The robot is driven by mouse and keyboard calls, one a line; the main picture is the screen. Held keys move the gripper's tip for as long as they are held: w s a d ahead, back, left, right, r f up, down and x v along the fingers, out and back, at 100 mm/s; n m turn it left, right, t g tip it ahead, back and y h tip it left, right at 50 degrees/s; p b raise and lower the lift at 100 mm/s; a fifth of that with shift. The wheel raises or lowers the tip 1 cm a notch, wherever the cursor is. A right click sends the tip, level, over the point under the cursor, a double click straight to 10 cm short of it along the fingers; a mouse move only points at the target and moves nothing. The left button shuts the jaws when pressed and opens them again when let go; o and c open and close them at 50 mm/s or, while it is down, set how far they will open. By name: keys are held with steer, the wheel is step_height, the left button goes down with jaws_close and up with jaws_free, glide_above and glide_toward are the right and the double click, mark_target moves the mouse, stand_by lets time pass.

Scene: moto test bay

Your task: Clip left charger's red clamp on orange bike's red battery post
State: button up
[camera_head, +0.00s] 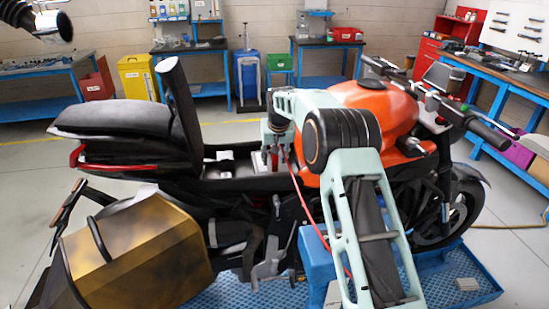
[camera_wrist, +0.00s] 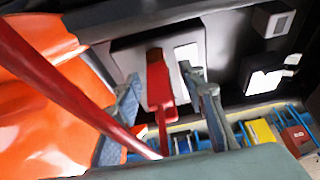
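The orange bike (camera_head: 375,105) stands side-on, its seat open and tipped up. My gripper (camera_head: 273,150) points down into the bay behind the orange tank. In the wrist view my gripper (camera_wrist: 165,88) has its fingers apart, one on each side of the red clamp (camera_wrist: 160,85), with gaps visible. The clamp's red cable (camera_wrist: 60,75) crosses the wrist view and hangs beside my arm in the head view (camera_head: 305,205). The charger's body is not identifiable.
The upright seat back (camera_head: 180,105) rises left of my gripper. A small dark box with a white label (camera_wrist: 275,18) is near the battery. Workbenches stand behind, beyond open floor.

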steer(key=shift+r, duration=0.1)
steer(key=v, duration=1.2)
